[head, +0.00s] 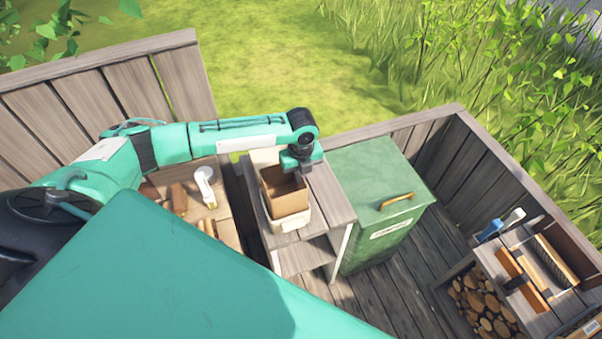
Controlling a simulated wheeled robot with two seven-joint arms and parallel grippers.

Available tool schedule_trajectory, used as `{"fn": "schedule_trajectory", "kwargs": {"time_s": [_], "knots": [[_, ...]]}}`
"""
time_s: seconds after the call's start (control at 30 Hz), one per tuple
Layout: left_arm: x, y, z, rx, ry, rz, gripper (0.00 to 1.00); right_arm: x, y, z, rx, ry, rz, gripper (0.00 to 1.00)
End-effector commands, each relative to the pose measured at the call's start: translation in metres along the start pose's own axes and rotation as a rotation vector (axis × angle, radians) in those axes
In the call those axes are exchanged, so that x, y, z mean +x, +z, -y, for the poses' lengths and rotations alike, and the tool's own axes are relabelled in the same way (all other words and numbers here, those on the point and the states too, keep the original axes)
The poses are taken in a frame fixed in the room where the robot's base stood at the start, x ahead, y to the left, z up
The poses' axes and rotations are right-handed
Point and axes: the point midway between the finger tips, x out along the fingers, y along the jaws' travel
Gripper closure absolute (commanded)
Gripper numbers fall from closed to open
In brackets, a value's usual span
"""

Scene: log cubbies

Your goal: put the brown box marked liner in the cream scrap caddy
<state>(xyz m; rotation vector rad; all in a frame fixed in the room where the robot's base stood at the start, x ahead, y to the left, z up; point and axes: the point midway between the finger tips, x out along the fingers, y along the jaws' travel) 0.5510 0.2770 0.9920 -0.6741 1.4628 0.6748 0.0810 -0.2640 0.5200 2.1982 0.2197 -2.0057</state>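The open brown box (289,203) sits upright within the rim of the cream scrap caddy (286,223), which stands on a grey wooden stand. Its upper walls rise above the caddy's front rim. Any liner marking is too small to read. A cream panel, apparently the caddy's raised lid, shows behind the box. My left gripper (304,171) points down at the box's back right edge. Its fingertips are small and partly hidden, so I cannot tell whether they grip the wall. My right gripper is not in view.
A green bin (378,205) with a wooden handle stands right of the stand (329,199). Left of it, a white item (205,186) and several logs lie on wood.

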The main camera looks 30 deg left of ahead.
Motion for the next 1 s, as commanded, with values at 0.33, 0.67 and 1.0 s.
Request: {"fn": "schedule_trajectory", "kwargs": {"time_s": [0.33, 0.67, 1.0], "knots": [[0.009, 0.000, 0.000, 0.000, 0.000, 0.000, 1.00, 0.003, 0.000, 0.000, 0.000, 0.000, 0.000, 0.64], [0.016, 0.000, 0.000, 0.001, 0.000, 0.000, 1.00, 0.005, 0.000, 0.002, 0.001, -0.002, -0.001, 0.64], [0.016, 0.000, 0.000, 0.000, 0.000, 0.000, 1.00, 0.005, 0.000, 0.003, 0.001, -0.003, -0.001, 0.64]]}}
